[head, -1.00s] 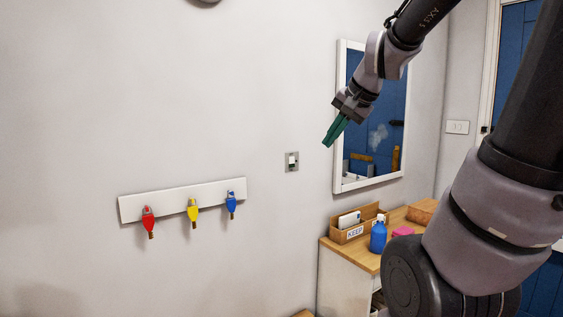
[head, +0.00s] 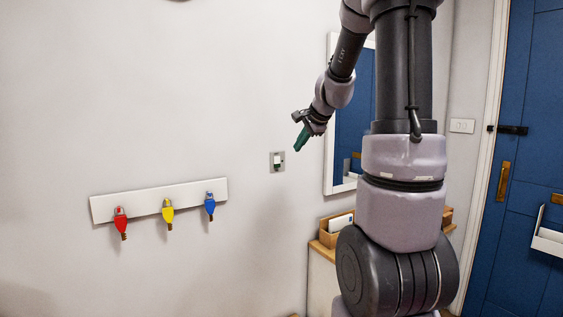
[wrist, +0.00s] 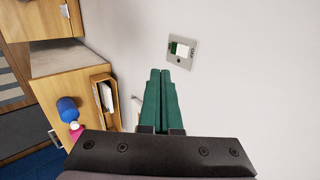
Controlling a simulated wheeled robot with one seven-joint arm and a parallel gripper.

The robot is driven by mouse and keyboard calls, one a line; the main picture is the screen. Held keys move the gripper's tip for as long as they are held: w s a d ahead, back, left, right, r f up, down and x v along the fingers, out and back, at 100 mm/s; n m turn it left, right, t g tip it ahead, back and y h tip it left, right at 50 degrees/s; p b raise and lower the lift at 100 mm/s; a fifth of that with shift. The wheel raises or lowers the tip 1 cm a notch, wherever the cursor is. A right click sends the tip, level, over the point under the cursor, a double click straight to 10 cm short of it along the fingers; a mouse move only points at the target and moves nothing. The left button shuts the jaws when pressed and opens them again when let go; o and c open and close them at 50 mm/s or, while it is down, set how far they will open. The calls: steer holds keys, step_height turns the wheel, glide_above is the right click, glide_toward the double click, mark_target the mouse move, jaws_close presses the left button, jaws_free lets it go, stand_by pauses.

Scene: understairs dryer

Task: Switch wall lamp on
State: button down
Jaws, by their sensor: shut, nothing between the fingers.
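The wall switch (head: 277,162) is a small grey plate with a white rocker, set on the pale wall between the key rack and the mirror. It also shows in the wrist view (wrist: 181,51), just beyond my fingertips, with a green patch on its left side. My gripper (head: 298,148) has green fingers, shut and empty, to the upper right of the switch and apart from it. In the wrist view the two fingers (wrist: 160,72) lie side by side, pointing toward the wall just left of the switch. No lamp is clearly visible.
A white rack (head: 145,201) with red, yellow and blue keys hangs left of the switch. A framed mirror (head: 329,112) is close on the right. A wooden cabinet (head: 322,247) with an organizer box stands below. Another switch plate (head: 462,126) is near the blue door (head: 520,80).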

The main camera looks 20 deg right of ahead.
mark_target(278, 163)
steer(key=shift+w+r+x, duration=0.3)
steer(key=shift+x, duration=1.85)
steer(key=shift+w+r+x, duration=0.3)
steer(key=shift+w+x, duration=0.05)
steer(key=shift+x, duration=1.85)
steer(key=shift+w+r+x, duration=0.3)
steer(key=shift+x, duration=1.85)
steer(key=shift+a, duration=0.2)
steer(key=shift+w+f, duration=0.1)
steer(key=shift+w, duration=0.05)
steer(key=shift+r, duration=0.9)
